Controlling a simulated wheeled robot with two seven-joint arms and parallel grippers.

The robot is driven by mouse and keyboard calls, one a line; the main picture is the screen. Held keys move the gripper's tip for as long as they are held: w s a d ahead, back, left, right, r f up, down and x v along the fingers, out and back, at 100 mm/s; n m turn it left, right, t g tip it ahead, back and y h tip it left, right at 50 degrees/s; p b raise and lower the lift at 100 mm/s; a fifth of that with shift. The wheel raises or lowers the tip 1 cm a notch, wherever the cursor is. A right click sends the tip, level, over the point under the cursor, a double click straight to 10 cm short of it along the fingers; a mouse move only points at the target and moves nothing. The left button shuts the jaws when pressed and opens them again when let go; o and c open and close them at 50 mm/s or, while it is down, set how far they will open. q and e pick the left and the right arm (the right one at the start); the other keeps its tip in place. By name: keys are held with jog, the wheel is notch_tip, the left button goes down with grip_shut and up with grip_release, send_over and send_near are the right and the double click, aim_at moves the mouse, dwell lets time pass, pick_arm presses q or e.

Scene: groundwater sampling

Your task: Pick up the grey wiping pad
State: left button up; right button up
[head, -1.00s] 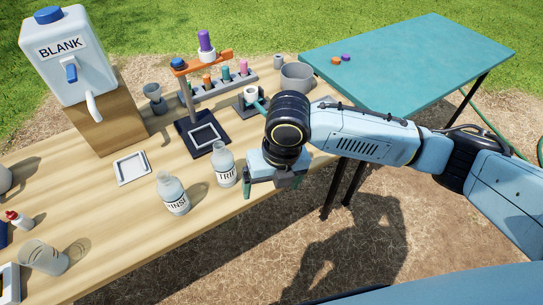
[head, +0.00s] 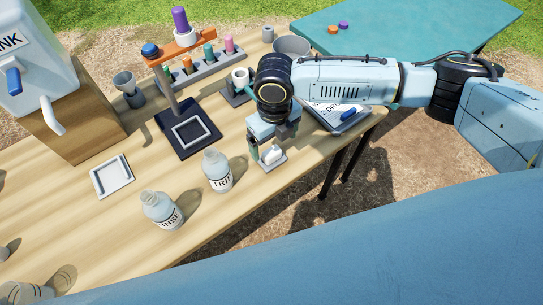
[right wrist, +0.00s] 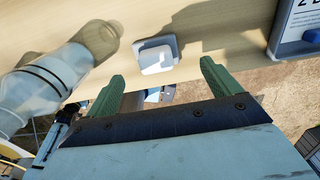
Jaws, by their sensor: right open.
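A small pale grey-white block, which looks like the wiping pad (head: 273,154), sits in a shallow grey holder (head: 265,170) near the table's front edge. In the right wrist view the pad (right wrist: 155,60) lies just beyond the fingertips, roughly between them, with its holder (right wrist: 170,42) around it. My right gripper (head: 267,148) is open and empty, close to the pad; its two green fingers (right wrist: 162,72) stand apart. In the head view the gripper partly covers the pad. My left gripper is not in view.
The TRIP bottle (head: 219,172) stands left of the pad, and the RINSE bottle (head: 161,210) farther left. A clipboard or tray with a blue item (head: 345,115) lies right, partly under my arm. A dark-based stand (head: 188,150) is behind. Bare wood lies between.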

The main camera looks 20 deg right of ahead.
aim_at(272, 151)
jog(key=shift+a+f, duration=0.1)
jog(key=shift+f, duration=0.85)
jog(key=f, duration=0.1)
jog(key=f+b, duration=0.1)
jog(key=f, duration=0.1)
jog(key=shift+a+f, duration=0.2)
jog(key=shift+f, duration=0.2)
jog(key=shift+c, duration=1.1)
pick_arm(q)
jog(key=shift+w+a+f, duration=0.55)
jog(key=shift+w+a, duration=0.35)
pick_arm(e)
jog(key=c, duration=0.8)
jog(key=shift+c, duration=0.2)
notch_tip(272, 151, up, 9)
jog(key=shift+r+p, duration=0.15)
jog(key=shift+p, duration=0.75)
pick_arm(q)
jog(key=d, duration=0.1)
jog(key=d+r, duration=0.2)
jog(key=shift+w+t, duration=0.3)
pick_arm(e)
jog(key=shift+r, duration=0.4)
